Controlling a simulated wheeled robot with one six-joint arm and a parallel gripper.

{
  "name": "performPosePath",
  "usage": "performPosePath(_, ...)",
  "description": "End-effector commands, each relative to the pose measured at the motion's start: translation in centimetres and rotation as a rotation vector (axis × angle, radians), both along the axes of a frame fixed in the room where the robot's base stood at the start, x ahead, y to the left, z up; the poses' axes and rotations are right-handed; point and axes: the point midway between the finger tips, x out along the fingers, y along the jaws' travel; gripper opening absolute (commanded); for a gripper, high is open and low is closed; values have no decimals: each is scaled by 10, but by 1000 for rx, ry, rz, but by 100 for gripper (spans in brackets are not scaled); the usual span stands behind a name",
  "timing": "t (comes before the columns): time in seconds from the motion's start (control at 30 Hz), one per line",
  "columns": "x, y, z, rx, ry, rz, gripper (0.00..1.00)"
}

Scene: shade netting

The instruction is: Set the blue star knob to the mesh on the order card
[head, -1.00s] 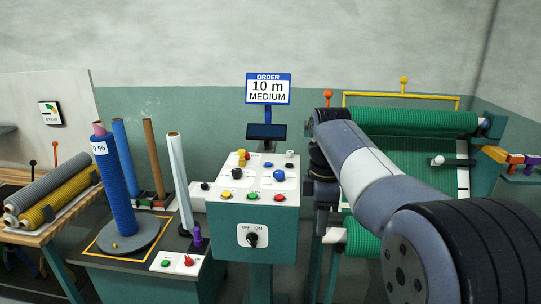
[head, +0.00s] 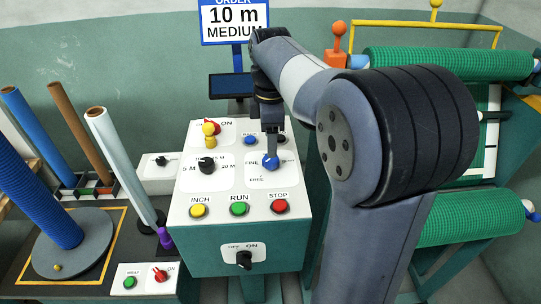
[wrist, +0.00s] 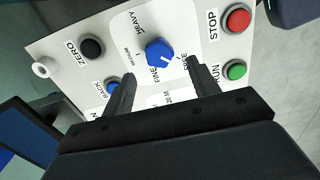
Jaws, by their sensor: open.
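The order card (head: 235,20) at the top of the head view reads 10 m MEDIUM. The blue star knob (head: 270,161) sits on the right white plate of the control box; it also shows in the wrist view (wrist: 159,52). Labels HEAVY, MEDIUM and FINE stand around it, with FREE below it in the head view. I cannot tell surely which label its pointer faces. My gripper (wrist: 160,70) is open and empty, its two fingers apart, with the knob seen between and just beyond their tips. In the head view my gripper (head: 270,145) is right over the knob and hides part of the plate.
INCH (head: 199,210), RUN (head: 239,209) and STOP (head: 279,206) buttons line the panel's front. A black length knob (head: 207,164) is to the left, and a blue BACK button (head: 250,140) lies behind. Green netting rolls (head: 470,215) stand at the right.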

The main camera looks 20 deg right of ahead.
Motion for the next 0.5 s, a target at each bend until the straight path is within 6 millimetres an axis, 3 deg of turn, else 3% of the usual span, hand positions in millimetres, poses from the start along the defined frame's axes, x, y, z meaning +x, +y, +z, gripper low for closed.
performPosePath(0.2,-1,0,-41,0,5,0,57)
performPosePath(0.5,0,0,-62,0,0,0,57)
